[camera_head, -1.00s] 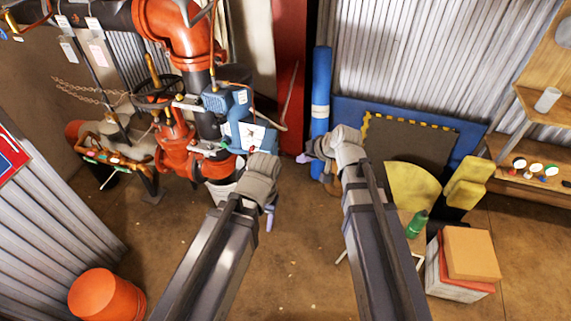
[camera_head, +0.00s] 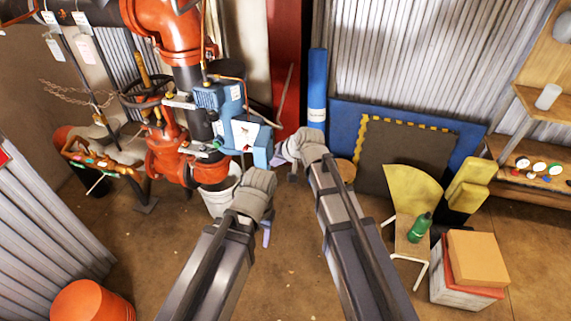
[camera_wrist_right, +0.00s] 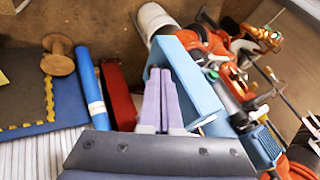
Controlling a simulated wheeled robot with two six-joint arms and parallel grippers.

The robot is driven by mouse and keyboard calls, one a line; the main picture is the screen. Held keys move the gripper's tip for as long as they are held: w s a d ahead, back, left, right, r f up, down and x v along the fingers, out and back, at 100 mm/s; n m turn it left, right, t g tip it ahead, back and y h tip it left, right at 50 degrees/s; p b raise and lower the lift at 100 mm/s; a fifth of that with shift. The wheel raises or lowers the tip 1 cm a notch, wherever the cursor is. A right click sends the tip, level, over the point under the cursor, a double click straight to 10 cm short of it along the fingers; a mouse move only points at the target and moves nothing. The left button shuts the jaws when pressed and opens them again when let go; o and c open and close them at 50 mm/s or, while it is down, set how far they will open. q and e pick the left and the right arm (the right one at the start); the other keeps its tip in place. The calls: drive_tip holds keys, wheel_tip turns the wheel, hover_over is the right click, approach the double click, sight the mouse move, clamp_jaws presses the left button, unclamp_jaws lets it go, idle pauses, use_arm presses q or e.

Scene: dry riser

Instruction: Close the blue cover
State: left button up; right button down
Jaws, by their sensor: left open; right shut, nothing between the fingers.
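The blue cover (camera_head: 262,150) is part of a blue box with a white face, on the red and black pipework at the left centre of the head view. In the right wrist view its light blue panel (camera_wrist_right: 204,82) is close behind and beside my fingers. My right gripper (camera_head: 279,160) is shut and empty, just right of the blue box; its lavender fingers (camera_wrist_right: 160,74) overlap the panel's edge in the wrist view, and contact cannot be told. My left gripper (camera_head: 267,236) is open and empty, below the box. The cover's hinge and exact angle are unclear.
A blue motor-like housing (camera_head: 220,97) adjoins the box. A white bucket (camera_head: 217,198) stands under the pipes. A blue roll (camera_head: 317,90) and red column (camera_head: 288,60) are behind. A stool with a green bottle (camera_head: 419,227) and boxes (camera_head: 476,258) stand right. Floor between is clear.

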drive_tip(key=shift+a, duration=0.4)
